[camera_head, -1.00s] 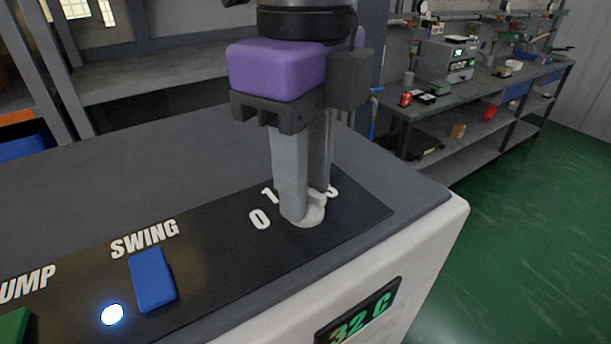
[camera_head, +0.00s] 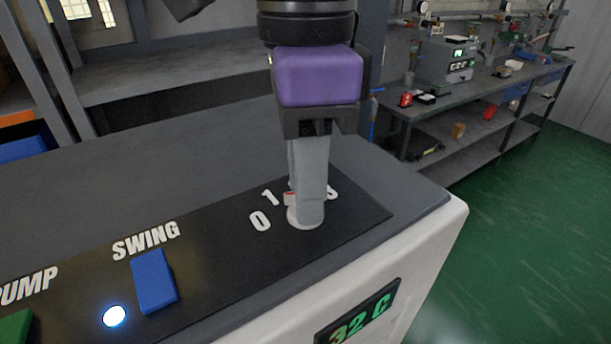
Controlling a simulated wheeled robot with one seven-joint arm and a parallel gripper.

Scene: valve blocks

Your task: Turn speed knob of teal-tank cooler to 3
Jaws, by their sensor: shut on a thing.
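The cooler's speed knob (camera_head: 297,222) is a pale round dial on the black control panel (camera_head: 226,258). A small red mark shows on its upper left side, near the 1. The numerals 0 (camera_head: 260,221) and 1 (camera_head: 270,197) are visible, and part of the 3 shows to the right. Any numeral between is hidden behind my fingers. My gripper (camera_head: 307,215), with a purple body and grey fingers, points down and is shut on the knob. The teal tank is not in view.
A blue SWING switch (camera_head: 153,280), a lit round lamp (camera_head: 115,316) and a green switch (camera_head: 14,326) lie left on the panel. A 32 C display (camera_head: 358,313) is on the cooler's front. A workbench (camera_head: 480,95) stands at back right.

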